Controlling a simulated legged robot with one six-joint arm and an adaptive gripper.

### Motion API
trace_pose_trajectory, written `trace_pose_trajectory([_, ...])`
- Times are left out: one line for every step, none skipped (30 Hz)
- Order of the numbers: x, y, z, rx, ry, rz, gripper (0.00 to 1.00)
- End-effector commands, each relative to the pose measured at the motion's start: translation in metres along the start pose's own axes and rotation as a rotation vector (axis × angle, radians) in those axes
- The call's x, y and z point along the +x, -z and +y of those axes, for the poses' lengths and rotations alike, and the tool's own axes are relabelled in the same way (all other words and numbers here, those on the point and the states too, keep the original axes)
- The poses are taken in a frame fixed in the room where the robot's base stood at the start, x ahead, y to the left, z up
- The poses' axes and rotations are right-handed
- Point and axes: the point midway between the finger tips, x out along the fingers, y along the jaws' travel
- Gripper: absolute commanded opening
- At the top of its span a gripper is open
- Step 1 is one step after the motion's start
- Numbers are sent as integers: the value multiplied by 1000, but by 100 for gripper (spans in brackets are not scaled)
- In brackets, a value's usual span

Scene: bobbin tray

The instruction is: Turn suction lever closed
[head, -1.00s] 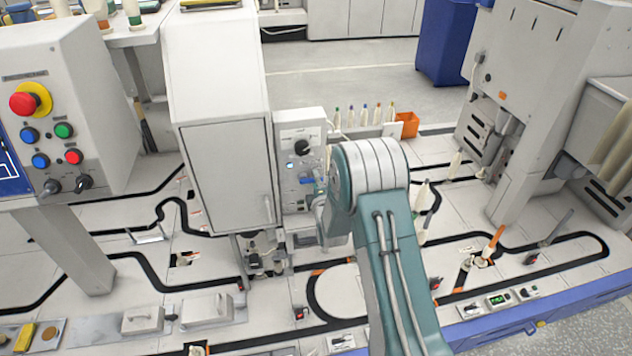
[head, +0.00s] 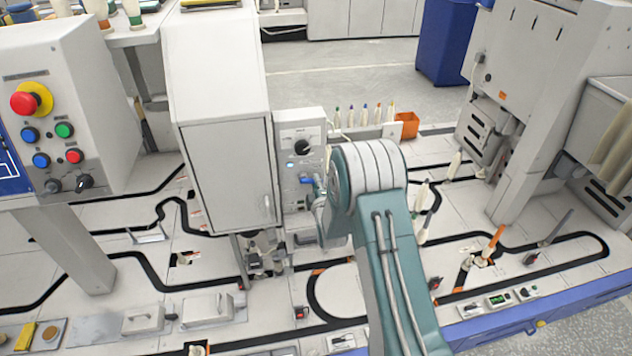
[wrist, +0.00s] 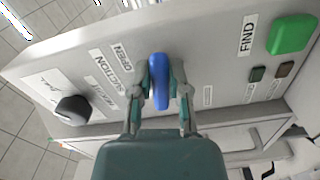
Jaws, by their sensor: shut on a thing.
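The blue suction lever (wrist: 159,80) is on a light grey panel in the wrist view, beside printed OPEN and SUCTION labels. My gripper (wrist: 161,88) has one finger on each side of it and is shut on it. The lever's lower end shows between the fingers. In the head view the lever (head: 307,181) is a small blue bar on the front of the control box (head: 301,140), just left of my arm. My wrist and arm hide most of my gripper there.
A dark knob (wrist: 73,110) and a green FIND button (wrist: 292,34) flank the lever on the panel. A tall grey cabinet (head: 228,170) stands directly left of the box. Upright bobbins and an orange bin (head: 406,125) are behind and right.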

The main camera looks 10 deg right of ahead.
Motion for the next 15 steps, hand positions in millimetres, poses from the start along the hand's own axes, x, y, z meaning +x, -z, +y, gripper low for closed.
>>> trace_pose_trajectory([-1, 0, -6, 39, 11, -1, 0])
trace_pose_trajectory([-1, 0, -7, 66, 11, -2, 0])
trace_pose_trajectory([-1, 0, -8, 103, 11, -2, 0])
trace_pose_trajectory([-1, 0, -9, 131, 11, -2, 0])
trace_pose_trajectory([-1, 0, -10, 159, 11, -2, 0])
trace_pose_trajectory([-1, 0, -12, 198, 12, -2, 0])
trace_pose_trajectory([-2, 1, -13, 226, 12, -2, 0])
trace_pose_trajectory([-2, 1, -14, 255, 12, -3, 0])
trace_pose_trajectory([-2, 1, -16, 293, 13, -3, 0])
trace_pose_trajectory([-2, 2, -17, 322, 13, -3, 0])
trace_pose_trajectory([-2, 2, -18, 350, 13, -4, 0])
trace_pose_trajectory([-2, 2, -19, 389, 13, -4, 0])
trace_pose_trajectory([-2, 3, -20, 417, 13, -4, 0])
trace_pose_trajectory([-2, 3, -21, 446, 13, -5, 0])
trace_pose_trajectory([-2, 4, -22, 484, 13, -5, 0])
